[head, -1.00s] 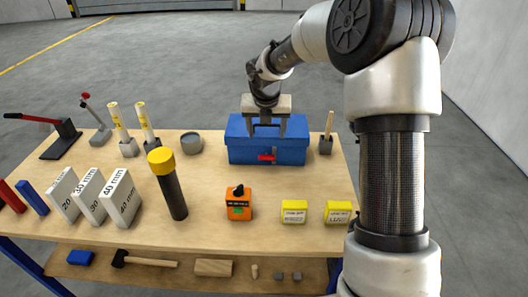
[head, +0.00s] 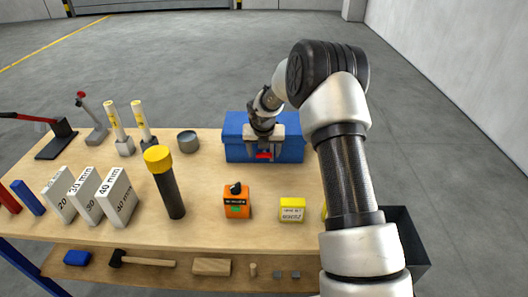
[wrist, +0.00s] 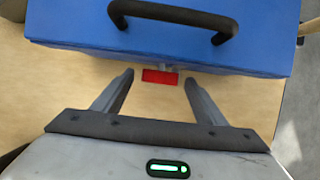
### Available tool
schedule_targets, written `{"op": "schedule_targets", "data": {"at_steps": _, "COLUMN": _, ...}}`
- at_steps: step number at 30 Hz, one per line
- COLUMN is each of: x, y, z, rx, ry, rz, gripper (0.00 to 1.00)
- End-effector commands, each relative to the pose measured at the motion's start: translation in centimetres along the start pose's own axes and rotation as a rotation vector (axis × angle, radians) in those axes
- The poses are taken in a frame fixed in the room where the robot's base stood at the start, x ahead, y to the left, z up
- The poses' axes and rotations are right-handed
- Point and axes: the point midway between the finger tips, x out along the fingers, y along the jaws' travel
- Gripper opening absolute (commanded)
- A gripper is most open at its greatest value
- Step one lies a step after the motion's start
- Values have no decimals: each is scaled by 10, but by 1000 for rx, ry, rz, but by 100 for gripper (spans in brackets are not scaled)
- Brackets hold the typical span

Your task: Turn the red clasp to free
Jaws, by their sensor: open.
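The blue box (head: 235,140) stands closed at the back of the bench; it also shows in the wrist view (wrist: 75,25), with a black handle (wrist: 172,14) on top. The red clasp (head: 264,155) is on its front face. In the wrist view the clasp (wrist: 160,77) shows as a short red bar lying crosswise, with a small grey mount behind it. My gripper (head: 264,158) is at the box's front, pointing down. In the wrist view its open fingers (wrist: 159,78) lie either side of the clasp, with gaps at both ends. I cannot tell whether they are level with it.
An orange device (head: 237,203) and a yellow box (head: 292,209) stand on the bench (head: 215,235) nearer the front. A grey round tin (head: 188,141) is left of the blue box. Bench between box and device is clear.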

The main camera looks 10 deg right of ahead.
Motion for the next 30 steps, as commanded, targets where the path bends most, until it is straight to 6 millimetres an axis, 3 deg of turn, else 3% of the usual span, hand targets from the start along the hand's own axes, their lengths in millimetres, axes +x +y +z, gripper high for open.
{"op": "schedule_targets", "data": {"at_steps": 5, "x": 0, "y": 0, "z": 0, "rx": 0, "ry": 0, "rz": 0, "gripper": 66}}
{"op": "schedule_targets", "data": {"at_steps": 13, "x": 0, "y": 0, "z": 0, "rx": 0, "ry": 0, "rz": 0, "gripper": 24}}
{"op": "schedule_targets", "data": {"at_steps": 22, "x": 0, "y": 3, "z": 0, "rx": -17, "ry": 0, "rz": -35, "gripper": 24}}
{"op": "schedule_targets", "data": {"at_steps": 30, "x": 1, "y": 10, "z": 0, "rx": -81, "ry": -2, "rz": -185, "gripper": 24}}
